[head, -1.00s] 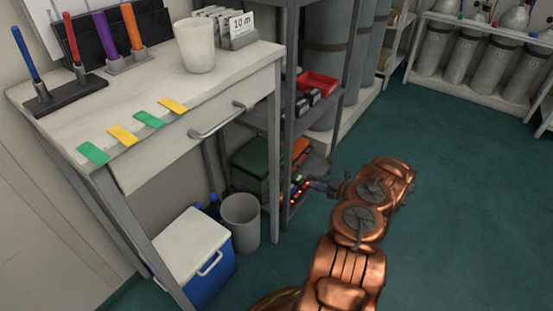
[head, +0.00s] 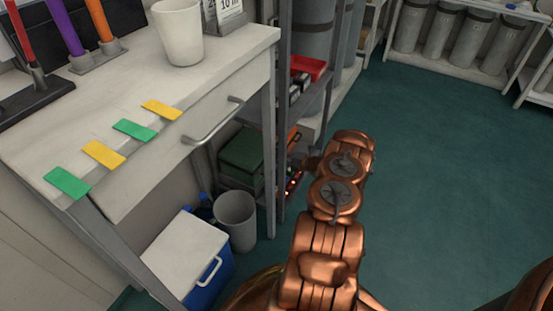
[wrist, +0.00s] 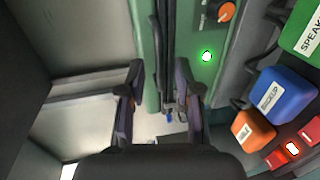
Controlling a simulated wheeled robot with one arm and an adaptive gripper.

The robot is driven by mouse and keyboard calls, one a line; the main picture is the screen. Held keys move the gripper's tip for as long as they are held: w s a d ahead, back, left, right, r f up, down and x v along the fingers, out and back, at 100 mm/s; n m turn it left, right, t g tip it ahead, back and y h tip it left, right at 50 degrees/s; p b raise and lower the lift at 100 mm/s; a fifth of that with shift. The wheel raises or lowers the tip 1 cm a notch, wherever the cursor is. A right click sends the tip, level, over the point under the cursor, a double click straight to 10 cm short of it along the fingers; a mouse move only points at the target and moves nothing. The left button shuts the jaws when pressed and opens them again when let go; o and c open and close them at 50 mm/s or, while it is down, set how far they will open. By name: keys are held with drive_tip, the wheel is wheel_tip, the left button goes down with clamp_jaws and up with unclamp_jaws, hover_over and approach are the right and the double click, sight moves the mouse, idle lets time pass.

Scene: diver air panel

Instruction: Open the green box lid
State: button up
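The green box (head: 242,153) sits low beside the grey shelf, under the desk's right end. In the head view its top looks closed, and its right part is hidden by the shelf post. In the wrist view, green surfaces (wrist: 215,62) flank a dark upright seam; I cannot tell which part is the lid. In the head view my arm reaches to the shelf, and the fingers are too small to make out.
An orange knob (wrist: 226,11), a green light (wrist: 207,56), a blue block (wrist: 284,95) and an orange block (wrist: 252,130) lie right of my fingers. A grey bin (head: 236,220) and a blue cooler (head: 190,255) stand below the desk (head: 125,90). The floor at right is clear.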

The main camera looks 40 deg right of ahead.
drive_tip(key=shift+w+a+f, duration=0.1)
drive_tip(key=shift+w, duration=0.3)
clamp_jaws()
idle(0.5)
